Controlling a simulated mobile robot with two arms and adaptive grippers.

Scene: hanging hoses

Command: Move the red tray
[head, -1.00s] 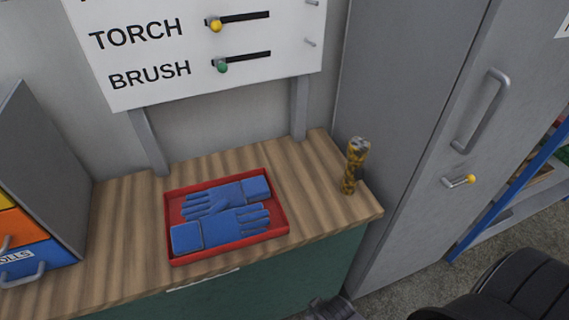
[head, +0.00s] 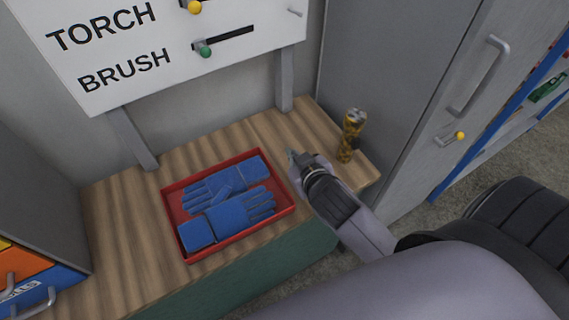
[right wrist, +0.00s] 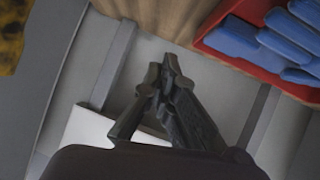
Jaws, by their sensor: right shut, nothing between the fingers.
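The red tray (head: 238,238) lies on the wooden worktop, with a pair of blue gloves (head: 228,200) in it. In the right wrist view the tray (right wrist: 222,48) shows at the top right, with part of the blue gloves (right wrist: 268,40). My right gripper (head: 292,156) is beside the tray's right end, apart from it as far as I can see. It is shut and empty; its fingers (right wrist: 163,72) show in the right wrist view. My left gripper is not in view.
A yellow-and-black patterned cylinder (head: 351,136) stands on the worktop (head: 120,225) near its right corner. A grey cabinet (head: 400,80) stands to the right, a drawer unit (head: 40,270) to the left. A sign board (head: 160,40) with slots and knobs is behind. Worktop left of the tray is clear.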

